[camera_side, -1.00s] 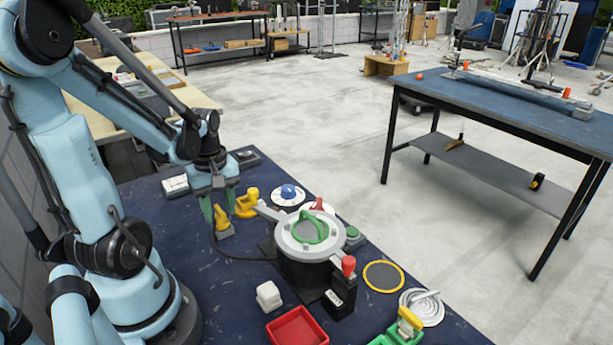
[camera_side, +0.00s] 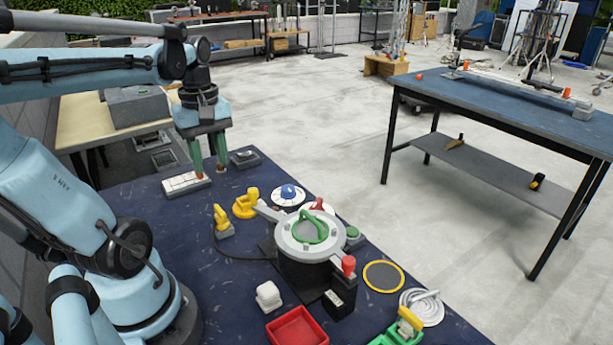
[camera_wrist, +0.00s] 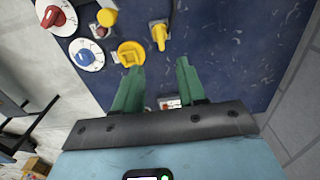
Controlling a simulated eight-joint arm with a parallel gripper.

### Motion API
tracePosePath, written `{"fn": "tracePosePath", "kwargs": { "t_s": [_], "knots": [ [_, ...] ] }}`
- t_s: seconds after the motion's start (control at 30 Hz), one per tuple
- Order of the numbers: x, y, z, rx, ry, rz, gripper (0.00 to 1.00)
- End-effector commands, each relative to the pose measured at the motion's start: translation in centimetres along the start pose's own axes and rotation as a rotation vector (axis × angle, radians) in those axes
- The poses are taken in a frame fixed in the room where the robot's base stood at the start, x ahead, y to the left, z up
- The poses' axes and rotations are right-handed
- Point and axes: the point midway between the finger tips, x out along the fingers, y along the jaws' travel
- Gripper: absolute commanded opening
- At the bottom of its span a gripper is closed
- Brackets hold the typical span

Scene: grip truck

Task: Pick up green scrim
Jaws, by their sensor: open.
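No green scrim can be made out for certain. A green loop handle (camera_side: 312,229) sits on the round grey lid (camera_side: 284,244) of a pot-like device in the middle of the blue table. A green tray (camera_side: 384,340) is partly cut off at the bottom edge, and a green button (camera_side: 352,232) is right of the lid. My gripper (camera_side: 210,172) is open and points down near a white tiled block (camera_side: 178,188) at the table's far left end. In the wrist view, its two green fingers (camera_wrist: 159,66) are apart with nothing held between them.
A second blue bench (camera_side: 500,108) stands apart at right.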

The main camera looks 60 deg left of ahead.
Motion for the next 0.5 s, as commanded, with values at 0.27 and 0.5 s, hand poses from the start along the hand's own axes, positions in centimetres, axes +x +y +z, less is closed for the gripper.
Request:
{"fn": "tracePosePath", "kwargs": {
  "t_s": [0.27,0.5],
  "knots": [
    [-7.3,0.0,0.0,0.0,0.0,0.0,0.4],
    [-12.0,0.0,0.0,0.0,0.0,0.0,0.4]
  ]
}}
